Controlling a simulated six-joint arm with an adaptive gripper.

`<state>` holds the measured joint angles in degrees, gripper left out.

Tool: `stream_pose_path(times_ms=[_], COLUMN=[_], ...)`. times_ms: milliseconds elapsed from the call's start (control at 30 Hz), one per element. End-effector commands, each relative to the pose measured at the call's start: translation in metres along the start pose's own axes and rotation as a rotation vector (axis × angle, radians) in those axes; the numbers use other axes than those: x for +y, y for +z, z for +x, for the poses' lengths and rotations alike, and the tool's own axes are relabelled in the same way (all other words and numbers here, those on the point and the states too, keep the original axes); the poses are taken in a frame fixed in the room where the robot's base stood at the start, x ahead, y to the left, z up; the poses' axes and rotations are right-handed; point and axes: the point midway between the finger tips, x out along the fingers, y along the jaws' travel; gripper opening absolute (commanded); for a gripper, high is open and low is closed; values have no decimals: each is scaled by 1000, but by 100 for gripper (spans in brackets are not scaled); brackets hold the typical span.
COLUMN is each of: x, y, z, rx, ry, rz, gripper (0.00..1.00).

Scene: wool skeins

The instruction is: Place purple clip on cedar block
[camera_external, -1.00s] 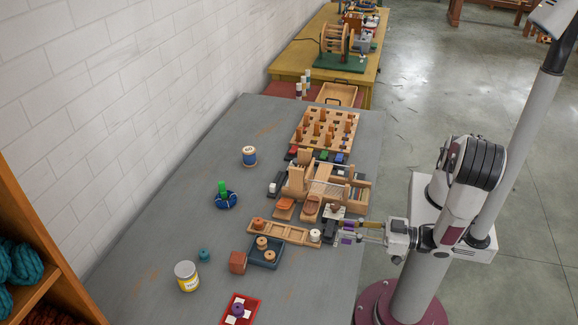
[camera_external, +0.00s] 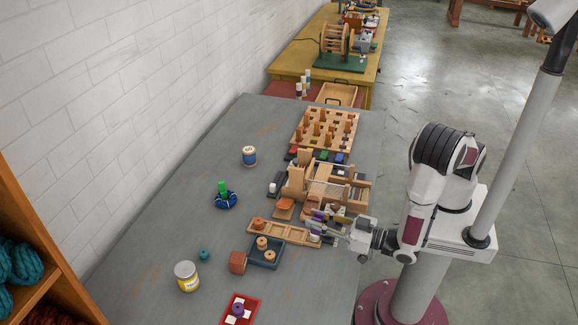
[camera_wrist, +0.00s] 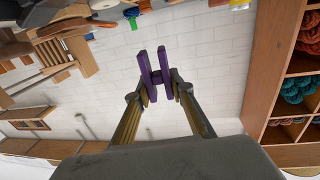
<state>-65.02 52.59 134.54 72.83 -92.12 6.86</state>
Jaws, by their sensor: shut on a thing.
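My gripper (camera_external: 326,222) is shut on the purple clip (camera_external: 317,215), above the right side of the table near the small loom. In the wrist view the purple clip (camera_wrist: 146,75) shows as two purple bars joined by a dark middle part, between my gripper's fingertips (camera_wrist: 158,88). A reddish-brown block (camera_external: 238,262), which looks like the cedar block, sits on the grey table to the lower left of my gripper, left of a blue-grey tray. Nothing is seen on top of it. It is not clearly identifiable in the wrist view.
The blue-grey tray (camera_external: 267,254) holds wooden spools. A long wooden rack (camera_external: 285,232) and the wooden loom (camera_external: 318,185) stand near my gripper. A yellow-labelled tin (camera_external: 187,276), a teal spool (camera_external: 204,255) and a red tray (camera_external: 240,308) stand around the block. The table's left side is mostly clear.

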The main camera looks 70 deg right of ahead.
Motion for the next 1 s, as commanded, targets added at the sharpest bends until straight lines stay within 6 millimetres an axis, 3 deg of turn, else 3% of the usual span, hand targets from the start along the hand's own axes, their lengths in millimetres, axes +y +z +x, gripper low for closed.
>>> stream_pose_path(times_ms=[367,700,833,1000], x=[-40,-86,-109,-142], y=[-7,-36,-52,-68], z=[80,151,172,184], rx=[2,3,3,2], ry=[45,12,-22,-82], rz=[4,4,4,1], gripper=[8,8,8,8])
